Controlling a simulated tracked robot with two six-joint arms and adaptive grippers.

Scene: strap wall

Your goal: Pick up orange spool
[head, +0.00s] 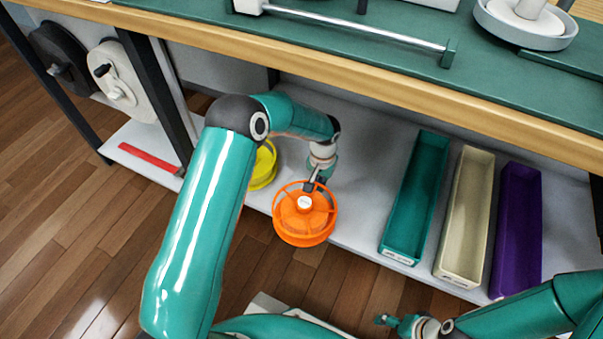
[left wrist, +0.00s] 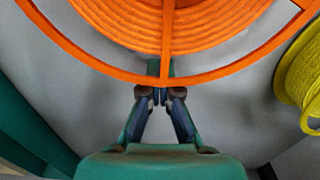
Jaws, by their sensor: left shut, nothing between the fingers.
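The orange spool (head: 291,222) shows at the front edge of the lower shelf in the head view, with its spoked face up. I cannot tell whether it rests on the shelf. My left gripper (head: 313,186) is at the spool's far rim. In the left wrist view, the wound orange spool (left wrist: 190,38) fills the top, and its rim and one spoke pass just in front of the left fingertips (left wrist: 160,96). The left fingers are shut with nothing between them. My right gripper (head: 388,320) is low in the head view, away from the spool; its finger state is unclear.
A yellow spool (head: 263,167) stands beside the orange one, partly behind my left arm. Teal (head: 412,205), cream (head: 467,225) and purple (head: 516,235) bins stand to the right on the shelf (head: 370,160). The bench top (head: 400,77) overhangs above. A red bar (head: 148,158) lies left.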

